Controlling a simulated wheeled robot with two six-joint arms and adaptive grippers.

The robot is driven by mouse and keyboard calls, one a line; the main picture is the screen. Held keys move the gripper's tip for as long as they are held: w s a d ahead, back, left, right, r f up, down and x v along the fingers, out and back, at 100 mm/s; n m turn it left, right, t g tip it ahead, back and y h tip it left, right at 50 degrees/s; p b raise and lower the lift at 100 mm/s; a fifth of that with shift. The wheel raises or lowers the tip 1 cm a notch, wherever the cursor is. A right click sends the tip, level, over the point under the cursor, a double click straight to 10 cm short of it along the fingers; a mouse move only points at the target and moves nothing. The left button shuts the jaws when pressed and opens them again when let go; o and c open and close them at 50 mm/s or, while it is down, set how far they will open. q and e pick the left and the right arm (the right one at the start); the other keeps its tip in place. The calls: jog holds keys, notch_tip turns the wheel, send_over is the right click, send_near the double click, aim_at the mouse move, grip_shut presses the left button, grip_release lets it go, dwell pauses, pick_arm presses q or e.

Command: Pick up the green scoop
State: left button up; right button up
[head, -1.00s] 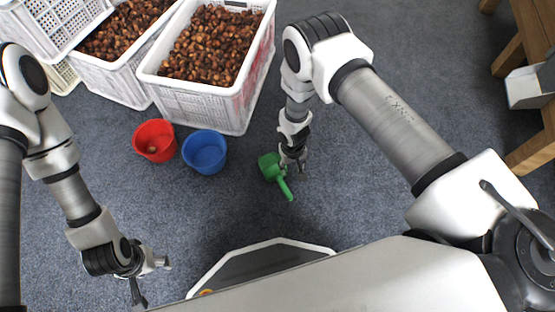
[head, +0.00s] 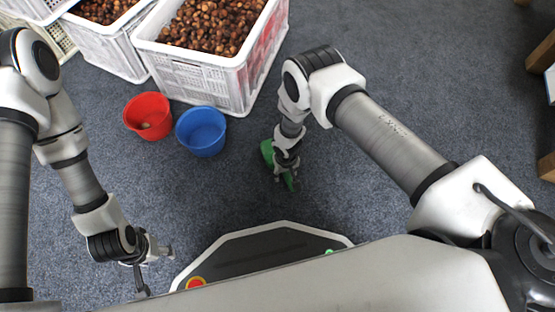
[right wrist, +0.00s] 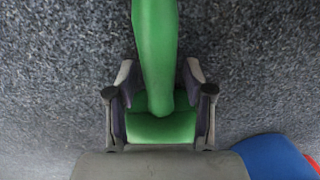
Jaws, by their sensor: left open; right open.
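The green scoop (head: 266,151) lies on the carpet, partly hidden under my right gripper (head: 286,180) in the head view. In the right wrist view, the green scoop (right wrist: 155,45) has its handle running up the picture between the two fingers. My right gripper (right wrist: 160,78) is open, with one finger on each side of the scoop where the handle meets the body. A gap shows between the fingers and the handle. My left gripper (head: 160,268) is open and empty at the lower left, far from the scoop.
A blue bucket (head: 201,131) and a red bucket (head: 147,116) with something small inside stand left of the scoop. White crates (head: 205,77) of chestnuts stand behind them. Wooden furniture (head: 541,60) is at the far right.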

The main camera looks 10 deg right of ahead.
jog(key=shift+r, duration=0.1)
grip_shut()
pick_arm(q)
jog(key=shift+r, duration=0.15)
jog(key=shift+r, duration=0.1)
pick_arm(e)
jog(key=shift+r, duration=0.1)
